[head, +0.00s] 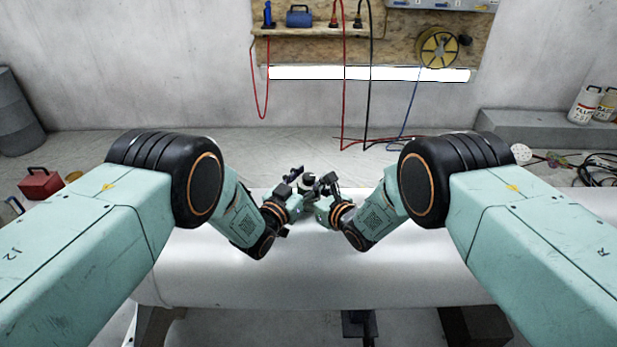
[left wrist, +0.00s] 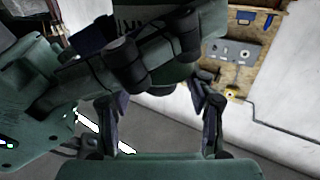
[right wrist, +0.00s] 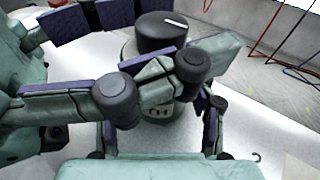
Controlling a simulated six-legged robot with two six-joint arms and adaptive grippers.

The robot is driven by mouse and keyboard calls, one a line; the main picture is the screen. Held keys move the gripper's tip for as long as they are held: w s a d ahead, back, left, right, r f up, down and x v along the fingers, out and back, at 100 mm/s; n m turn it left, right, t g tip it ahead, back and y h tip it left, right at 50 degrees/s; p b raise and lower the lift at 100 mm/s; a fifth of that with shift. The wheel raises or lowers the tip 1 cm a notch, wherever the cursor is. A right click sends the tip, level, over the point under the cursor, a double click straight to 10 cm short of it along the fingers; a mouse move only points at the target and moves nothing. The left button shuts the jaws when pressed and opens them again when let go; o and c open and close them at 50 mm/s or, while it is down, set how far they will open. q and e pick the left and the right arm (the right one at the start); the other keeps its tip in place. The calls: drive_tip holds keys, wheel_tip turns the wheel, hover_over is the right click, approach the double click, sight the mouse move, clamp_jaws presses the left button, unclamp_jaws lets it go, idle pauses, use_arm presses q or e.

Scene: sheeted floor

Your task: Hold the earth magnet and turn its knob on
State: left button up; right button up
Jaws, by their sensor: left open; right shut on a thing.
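The earth magnet has a green body (right wrist: 158,112) and a round black knob (right wrist: 165,32) with a white line on top, seen in the right wrist view. It stands upright by the white pipe-like surface; contact beneath is hidden. In the head view the knob (head: 308,183) is small between both hands. My right gripper (head: 326,190) is shut on the magnet's body, its fingers covering much of it. My left gripper (head: 292,186) is open beside the knob; its fingers show at the upper left of the right wrist view, with no clear contact. My left fingers (left wrist: 162,105) are apart in the left wrist view.
The white rounded pipe (head: 220,275) spans the front. A wooden board (head: 400,45) with cables and a yellow reel (head: 438,48) hangs on the wall.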

use_arm(q)
drive_tip(key=shift+c, duration=0.3)
use_arm(e)
drive_tip(key=shift+r, duration=0.1)
use_arm(q)
clamp_jaws()
drive_tip(key=shift+m+h, duration=0.3)
drive_tip(key=shift+h, duration=0.1)
drive_tip(key=shift+o, duration=0.3)
unclamp_jaws()
drive_tip(key=shift+s, duration=0.1)
drive_tip(key=v, duration=1.2)
drive_tip(key=shift+r, duration=0.2)
